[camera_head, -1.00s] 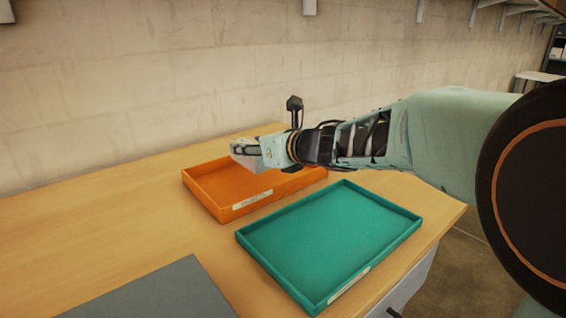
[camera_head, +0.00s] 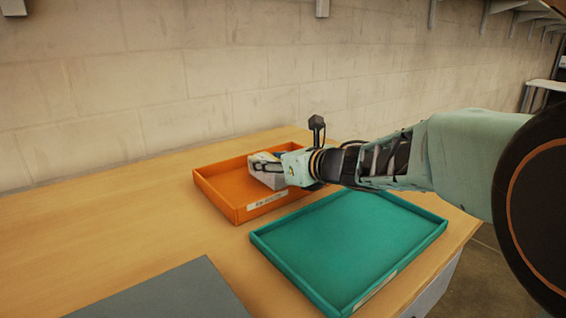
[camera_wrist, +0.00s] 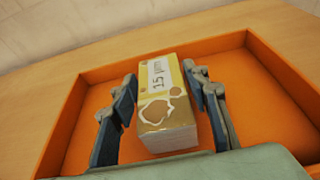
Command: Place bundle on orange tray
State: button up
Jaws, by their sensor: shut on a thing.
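The bundle (camera_wrist: 165,105) is a small block with a yellow and white top, brown blotches and pale sides; its label appears to read "15 μm". My gripper (camera_wrist: 165,92) is shut on it, with one dark-padded finger along each side. In the head view my gripper (camera_head: 264,166) and the bundle (camera_head: 268,179) are over the orange tray (camera_head: 214,190). The orange tray (camera_wrist: 262,75) also surrounds the bundle in the wrist view. I cannot tell whether the bundle touches the tray floor.
A teal tray (camera_head: 350,240) lies empty in front of the orange tray, close to it. A grey mat (camera_head: 165,295) lies at the front left. The wooden table (camera_head: 110,235) is bare at the left, and a block wall (camera_head: 150,80) stands behind.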

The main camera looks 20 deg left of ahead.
jog(key=o, duration=1.5)
jog(key=shift+c, duration=0.2)
jog(key=shift+r, duration=0.15)
jog(key=p+v, duration=0.2)
jog(key=v, duration=1)
